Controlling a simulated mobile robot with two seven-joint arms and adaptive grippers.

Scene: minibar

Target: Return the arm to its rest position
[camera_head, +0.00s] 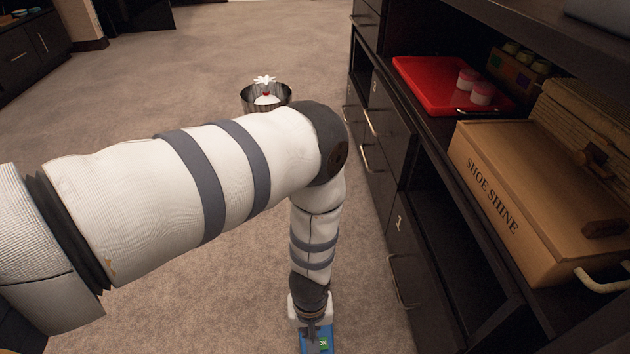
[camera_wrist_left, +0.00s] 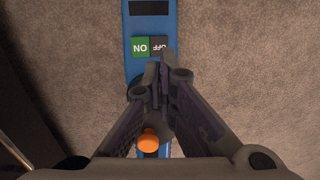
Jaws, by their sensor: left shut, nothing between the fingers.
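My left arm (camera_head: 260,155) comes in from the left in the head view, stretches across the middle, then bends down at the elbow. My left gripper (camera_wrist_left: 160,72) is shut and empty, its fingertips together in the wrist view; in the head view it hangs at the bottom centre (camera_head: 313,326). Behind the fingers in the wrist view is a blue device (camera_wrist_left: 150,90) with a green ON button, a dark OFF button and an orange knob. It also shows in the head view (camera_head: 325,349), partly hidden by the gripper. Whether the fingertips touch it cannot be told.
A dark cabinet (camera_head: 425,290) with drawers runs along the right. Its shelf holds a wooden SHOE SHINE box (camera_head: 500,160) and a red tray (camera_head: 430,72) with two pink-topped jars. A dark bin (camera_head: 250,97) stands behind my elbow. The carpet at left is clear.

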